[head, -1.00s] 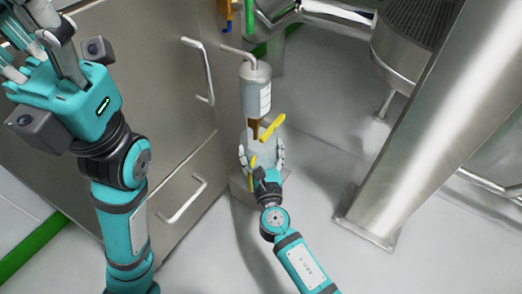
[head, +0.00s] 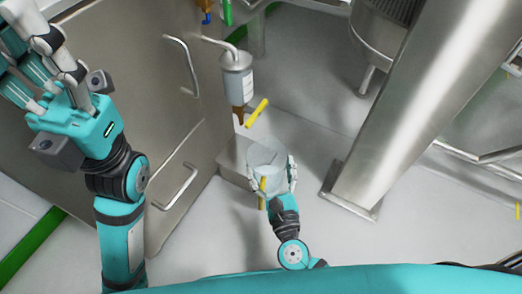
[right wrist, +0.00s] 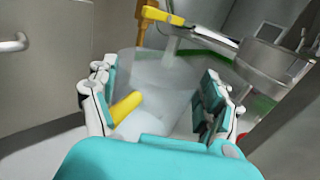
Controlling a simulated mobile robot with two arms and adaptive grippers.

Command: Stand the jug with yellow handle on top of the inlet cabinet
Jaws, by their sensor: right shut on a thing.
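The jug (head: 265,157) is translucent and pale, with a yellow handle (head: 262,188) on its near side. My right gripper (head: 276,178) is shut on the jug, with fingers on both sides of it. In the right wrist view the jug (right wrist: 165,75) fills the space between the fingers, its yellow handle (right wrist: 126,106) near the palm. A large steel cabinet (head: 125,100) with bar handles stands at left; I cannot tell whether it is the inlet cabinet, and its top is not clearly seen. My left gripper (head: 38,75) is raised in front of it, fingers spread and empty.
A steel canister (head: 237,75) with a brown spout and yellow lever (head: 256,113) hangs beside the cabinet. A low steel block (head: 233,160) stands below it. A thick slanted steel column (head: 400,120) is at right. Grey floor between is clear.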

